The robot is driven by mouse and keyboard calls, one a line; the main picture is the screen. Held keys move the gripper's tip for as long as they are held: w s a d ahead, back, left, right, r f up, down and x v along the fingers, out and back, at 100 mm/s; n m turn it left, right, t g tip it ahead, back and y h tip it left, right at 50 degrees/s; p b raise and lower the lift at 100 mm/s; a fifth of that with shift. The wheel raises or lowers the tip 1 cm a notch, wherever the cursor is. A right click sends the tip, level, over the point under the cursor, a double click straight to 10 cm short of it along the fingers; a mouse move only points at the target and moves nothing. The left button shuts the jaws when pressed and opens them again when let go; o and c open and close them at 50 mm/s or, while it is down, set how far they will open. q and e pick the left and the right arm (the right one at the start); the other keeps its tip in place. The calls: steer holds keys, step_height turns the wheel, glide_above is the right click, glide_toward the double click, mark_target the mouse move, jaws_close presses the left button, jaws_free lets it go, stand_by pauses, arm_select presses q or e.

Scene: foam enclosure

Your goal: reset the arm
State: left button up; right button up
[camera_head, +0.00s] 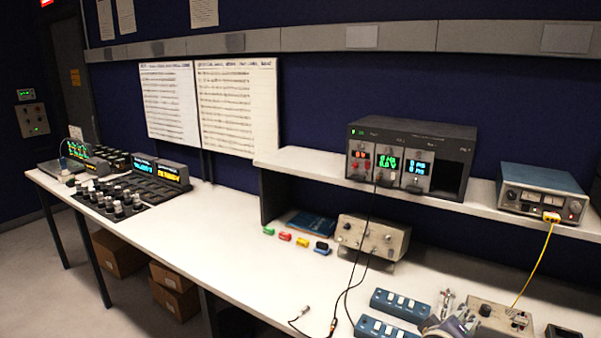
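A long white workbench (220,237) runs along a dark blue wall.
A raised shelf (325,172) carries a dark instrument rack (455,135) and a grey meter (542,193) with a yellow cable. Below are a beige box (372,238), blue switch boxes (400,304) and black cables. A knob console (112,202) stands left. The bench's middle is clear.

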steer(key=s+a+f+m+g+y, duration=0.1)
steer(key=s+a+f+g+y, duration=0.2)
steer(key=s+f, duration=0.8)
steer(key=s+a+f+g+y, duration=0.1)
steer(key=s+a+f+y, duration=0.15)
steer(key=s, duration=0.35)
steer(key=s+a+f+m+g+y, duration=0.1)
steer(key=s+a+f, duration=0.2)
steer(key=s, duration=0.3)
steer(key=s+a+f+g+y, duration=0.1)
steer(key=s+a+f+y, duration=0.15)
steer(key=s, duration=0.35)
step_height(320, 180, down, 29)
steer(key=s+g+b, duration=0.1)
steer(key=s, duration=0.1)
arm_select(q)
steer(key=shift+s+a+f+b, duration=0.15)
steer(key=shift+f+b, duration=0.2)
steer(key=shift+f, duration=0.25)
steer(key=shift+s+d+f+b, duration=0.1)
steer(key=shift+f+b, duration=0.2)
steer(key=shift+f, duration=0.25)
arm_select(e)
steer(key=s+d+f+g, duration=0.1)
steer(key=s+d+f, duration=0.2)
steer(key=s+f, duration=1.2)
steer(key=shift+s+f+g, duration=0.3)
steer(key=shift+s+f, duration=0.1)
steer(key=shift+s, duration=0.3)
